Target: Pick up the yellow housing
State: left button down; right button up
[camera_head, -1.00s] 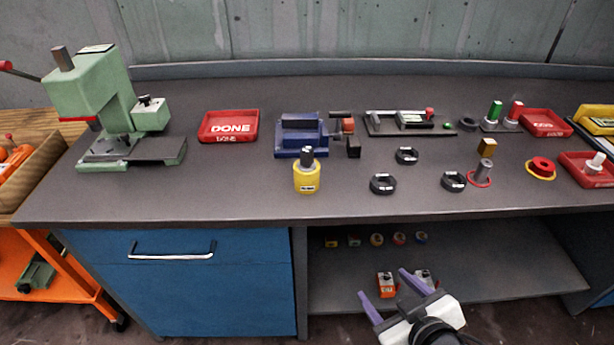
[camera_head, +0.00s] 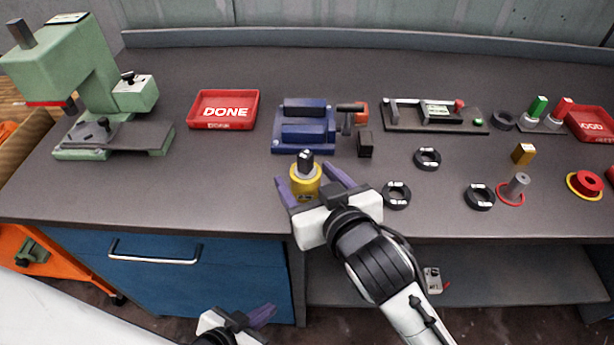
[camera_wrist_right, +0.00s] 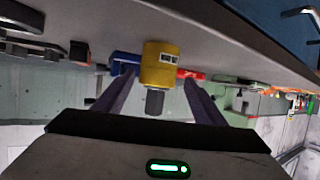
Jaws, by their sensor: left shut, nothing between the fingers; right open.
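The yellow housing (camera_head: 305,186) stands upright on the bench near its front edge, with a dark and grey shaft-like part on top. My right gripper (camera_head: 311,178) is open, its purple fingers reaching to either side of the housing. In the right wrist view the housing (camera_wrist_right: 160,66) shows between the two spread fingers (camera_wrist_right: 158,84), toward their tips. I cannot tell whether either finger touches it. My left gripper (camera_head: 264,315) is low in front of the blue drawer, shut and empty, far from the housing.
A blue vise-like fixture (camera_head: 304,128) stands just behind the housing. Black rings lie to the right, the nearest (camera_head: 396,195) beside my right gripper. A red DONE tray (camera_head: 223,109) and a green press (camera_head: 85,85) are at left. The bench between tray and front edge is clear.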

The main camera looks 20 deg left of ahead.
jog(key=shift+x, duration=3.1)
jog(key=shift+w+d, duration=0.15)
jog(key=c, duration=1.1)
jog(key=shift+r, duration=0.2)
jog(key=shift+c, duration=1.3)
